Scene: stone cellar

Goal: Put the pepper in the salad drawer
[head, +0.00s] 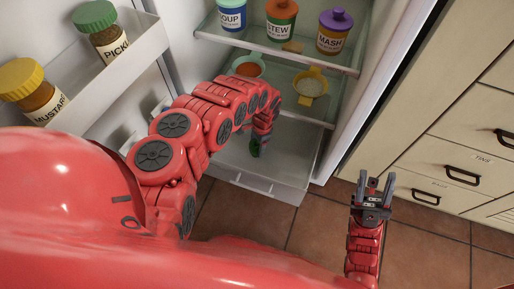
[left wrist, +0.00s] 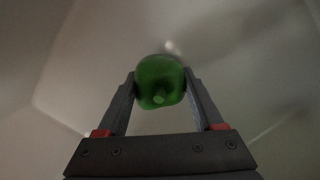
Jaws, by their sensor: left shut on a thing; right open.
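A green pepper (left wrist: 160,82) is held between the two fingers of my left gripper (left wrist: 162,85) in the left wrist view. In the head view the pepper (head: 255,148) shows as a small green patch at the end of my left arm, over the open salad drawer (head: 262,186) at the bottom of the fridge. The drawer's pale walls surround it in the left wrist view. I cannot tell whether the pepper touches the drawer floor. My right gripper (head: 374,189) is open and empty, outside the fridge at the right.
Soup, stew (head: 281,20) and mash jars stand on the upper shelf. Below it are an orange-filled bowl (head: 248,68) and a yellow colander (head: 310,84). Pickle (head: 105,35) and mustard jars sit in the fridge door. Kitchen drawers (head: 462,150) stand at the right.

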